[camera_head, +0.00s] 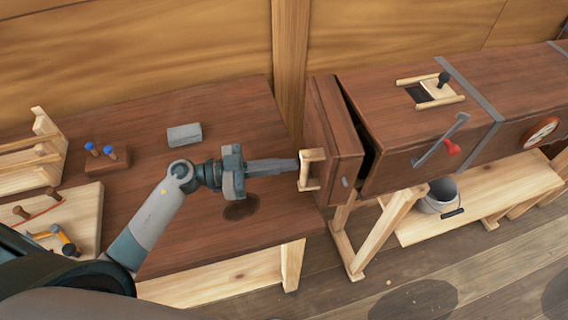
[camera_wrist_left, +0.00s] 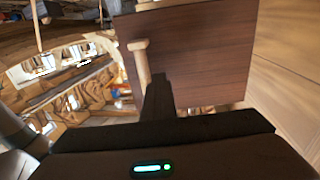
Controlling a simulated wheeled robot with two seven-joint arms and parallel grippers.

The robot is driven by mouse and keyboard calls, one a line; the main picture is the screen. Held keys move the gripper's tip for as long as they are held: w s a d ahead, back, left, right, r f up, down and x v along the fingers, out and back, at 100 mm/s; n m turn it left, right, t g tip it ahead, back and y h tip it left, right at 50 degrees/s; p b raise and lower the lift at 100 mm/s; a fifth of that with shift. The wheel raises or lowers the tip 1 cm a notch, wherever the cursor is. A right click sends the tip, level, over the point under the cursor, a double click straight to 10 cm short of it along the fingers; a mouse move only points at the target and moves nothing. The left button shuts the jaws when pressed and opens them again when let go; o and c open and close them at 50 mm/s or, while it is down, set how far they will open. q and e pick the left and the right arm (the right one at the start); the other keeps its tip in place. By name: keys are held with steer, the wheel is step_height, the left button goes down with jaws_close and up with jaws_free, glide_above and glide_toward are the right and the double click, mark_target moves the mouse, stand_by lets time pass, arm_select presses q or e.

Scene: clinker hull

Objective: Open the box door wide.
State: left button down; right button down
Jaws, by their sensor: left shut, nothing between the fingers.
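The box (camera_head: 420,120) is a long dark-brown wooden chest lying on trestles at the right. Its door (camera_head: 335,140) is the panel at the left end, standing slightly ajar with a dark gap along its edge. A pale wooden handle (camera_head: 312,168) is on the door's outer face. My left gripper (camera_head: 296,165) is shut and empty, its fingertips right at the handle; I cannot tell whether they touch it. In the left wrist view the fingers (camera_wrist_left: 158,95) point toward the door panel (camera_wrist_left: 200,50), beside the pale handle (camera_wrist_left: 141,62). My right gripper is not in view.
A brown workbench (camera_head: 225,100) fills the left, with a grey block (camera_head: 184,135), a block with blue-topped pegs (camera_head: 107,158) and a pale board (camera_head: 75,225). A bucket (camera_head: 438,198) stands on the shelf under the box. A wooden wall rises behind.

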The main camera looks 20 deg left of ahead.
arm_select(q)
steer(key=c, duration=2)
jaws_free()
steer(key=b+v, duration=0.6)
steer(key=v, duration=1.1)
steer(key=shift+s+a, duration=0.2)
